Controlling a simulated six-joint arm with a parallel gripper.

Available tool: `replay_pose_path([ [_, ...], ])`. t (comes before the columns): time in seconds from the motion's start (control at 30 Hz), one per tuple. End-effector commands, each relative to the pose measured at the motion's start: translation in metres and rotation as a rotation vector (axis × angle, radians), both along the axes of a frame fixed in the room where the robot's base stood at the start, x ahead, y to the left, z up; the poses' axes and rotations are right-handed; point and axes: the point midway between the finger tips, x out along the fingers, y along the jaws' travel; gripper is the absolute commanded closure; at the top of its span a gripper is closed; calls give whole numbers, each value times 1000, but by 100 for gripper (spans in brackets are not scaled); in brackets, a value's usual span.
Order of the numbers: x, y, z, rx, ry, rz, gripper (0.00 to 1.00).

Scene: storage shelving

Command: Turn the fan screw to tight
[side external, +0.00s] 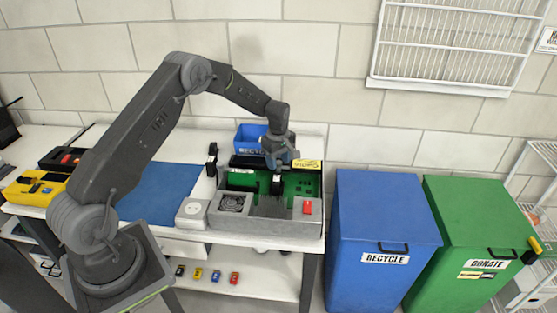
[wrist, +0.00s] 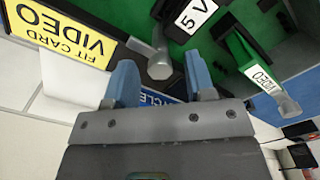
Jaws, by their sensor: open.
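My gripper (side external: 283,163) is open above the back part of a grey case (side external: 268,222) with a green board (side external: 290,184) inside. The fan (side external: 231,203) sits in the front left corner of the case; its screw is too small to make out. In the wrist view my two blue fingers (wrist: 162,78) are apart and empty. A grey round-headed peg (wrist: 160,64) shows near the gap between them, beside a yellow "FIT CARD VIDEO" label (wrist: 62,30). I cannot tell whether this peg is a screw. The fan is not in the wrist view.
A black upright part (side external: 276,184) and a red part (side external: 308,207) are in the case. A small blue bin (side external: 248,138) stands behind it. A white block (side external: 192,212) and a blue mat (side external: 165,192) lie to the left. Large blue (side external: 380,215) and green bins stand right.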

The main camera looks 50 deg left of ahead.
Motion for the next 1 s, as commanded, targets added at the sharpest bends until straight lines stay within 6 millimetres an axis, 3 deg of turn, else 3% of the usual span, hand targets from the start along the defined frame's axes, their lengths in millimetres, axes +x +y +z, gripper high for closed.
replay_pose_path([
  [0.07,0,0,0,0,0,0,50],
  [0.57,0,0,1,0,0,0,98],
  [1.0,0,0,1,0,0,-94,100],
])
